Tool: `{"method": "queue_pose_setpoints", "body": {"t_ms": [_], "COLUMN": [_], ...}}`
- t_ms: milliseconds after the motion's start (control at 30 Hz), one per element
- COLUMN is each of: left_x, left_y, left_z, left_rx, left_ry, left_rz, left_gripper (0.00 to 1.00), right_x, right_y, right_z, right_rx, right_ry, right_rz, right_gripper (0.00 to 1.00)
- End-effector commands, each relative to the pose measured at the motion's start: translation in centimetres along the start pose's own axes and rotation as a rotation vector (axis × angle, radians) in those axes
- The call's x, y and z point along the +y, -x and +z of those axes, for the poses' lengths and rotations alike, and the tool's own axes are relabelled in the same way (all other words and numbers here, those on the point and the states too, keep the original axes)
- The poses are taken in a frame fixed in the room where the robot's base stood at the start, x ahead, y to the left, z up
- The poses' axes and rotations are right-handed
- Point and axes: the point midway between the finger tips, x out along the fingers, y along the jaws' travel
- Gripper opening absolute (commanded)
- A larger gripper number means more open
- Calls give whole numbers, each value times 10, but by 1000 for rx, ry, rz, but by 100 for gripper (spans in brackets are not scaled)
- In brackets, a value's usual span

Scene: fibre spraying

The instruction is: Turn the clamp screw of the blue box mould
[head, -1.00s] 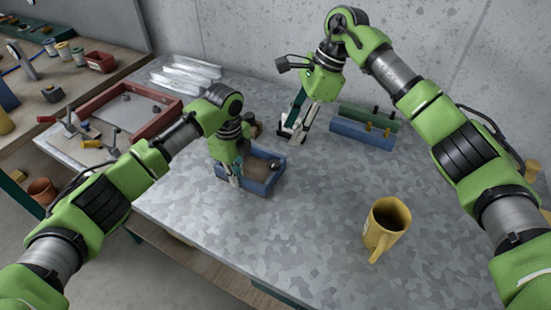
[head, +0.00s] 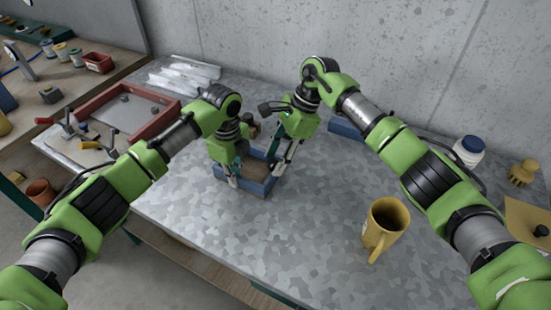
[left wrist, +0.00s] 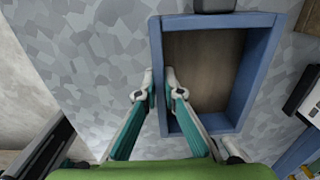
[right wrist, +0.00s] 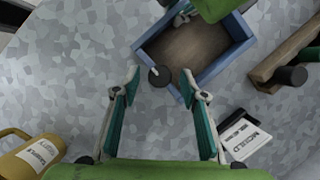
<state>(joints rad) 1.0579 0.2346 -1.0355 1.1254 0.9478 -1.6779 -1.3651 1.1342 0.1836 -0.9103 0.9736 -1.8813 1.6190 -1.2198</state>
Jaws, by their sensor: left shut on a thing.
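The blue box mould (head: 258,188) stands on the grey table, an open box with a brown floor. My left gripper (left wrist: 159,82) is shut on its wall, one finger inside and one outside. In the right wrist view, the mould's corner (right wrist: 218,68) lies ahead of my right gripper (right wrist: 160,76). The dark round knob of the clamp screw (right wrist: 159,76) shows at the mould's near wall, between the two spread fingertips. My right gripper is open; I cannot tell whether its fingers touch the knob. In the head view, the right gripper partly hides the mould.
A yellow mug (head: 388,225) stands on the table at the right. A blue block (head: 347,128) is partly hidden behind my right arm. A red-framed tray (head: 150,133) lies at the left. A white label card (right wrist: 245,135) lies near the mould. The front of the table is clear.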

Motion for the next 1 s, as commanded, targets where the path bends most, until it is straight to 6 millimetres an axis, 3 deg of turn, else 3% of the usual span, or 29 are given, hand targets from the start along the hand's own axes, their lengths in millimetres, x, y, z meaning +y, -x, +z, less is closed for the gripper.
{"method": "queue_pose_setpoints", "body": {"t_ms": [367, 500, 533, 1000], "left_x": [-1, -1, -1, 0], "left_y": [1, 1, 1, 1], "left_z": [0, 0, 0, 0], "left_rx": [0, 0, 0, 0], "left_ry": [0, 0, 0, 0], "left_rz": [-2, -2, -2, -1], "left_gripper": [0, 0, 0, 0], "right_x": [0, 0, 0, 0], "right_y": [-6, -6, -6, -5], "right_z": [0, 0, 0, -1], "right_rx": [0, 0, 0, 3], "right_ry": [1, 1, 1, -75], "right_rz": [0, 0, 0, -34], "right_gripper": [39, 3, 1, 1]}}
